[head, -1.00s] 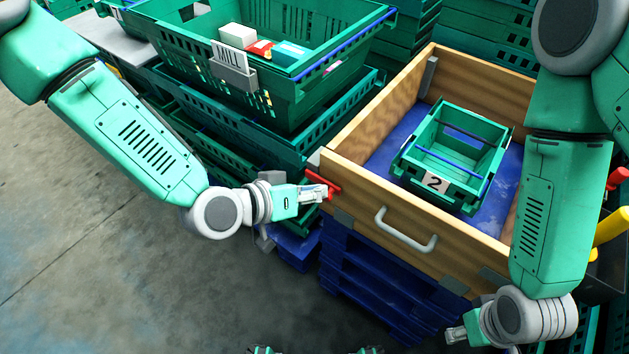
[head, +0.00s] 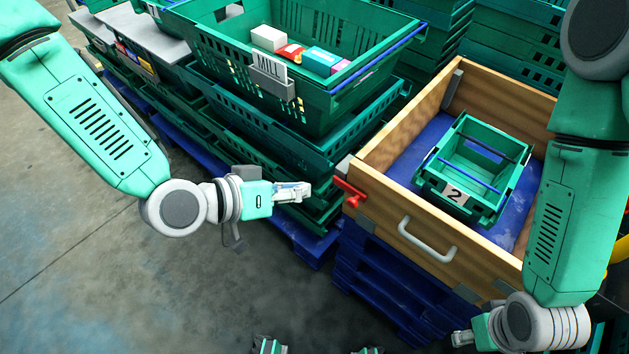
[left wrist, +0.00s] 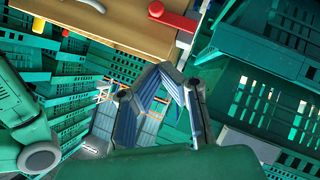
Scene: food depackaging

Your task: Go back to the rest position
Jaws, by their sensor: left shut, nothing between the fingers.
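My left gripper (head: 293,192) reaches in from the left in the head view. Its fingers are closed with nothing between them. It hangs in front of the stacked green crates, a little left of and apart from a red handle (head: 350,192) on the wooden box's corner. In the left wrist view the closed fingers (left wrist: 165,72) point up the picture, and the red handle (left wrist: 172,17) shows beyond them. My right gripper (head: 463,339) is low at the right, in front of the wooden box. It is too small to tell its jaw state.
The wooden box (head: 395,228) with a metal handle (head: 428,243) holds a small green crate (head: 470,208) labelled 2. A large green crate (head: 225,55) holds several packages. Blue pallets (head: 372,285) lie under the box. The grey floor (head: 110,285) at lower left is clear.

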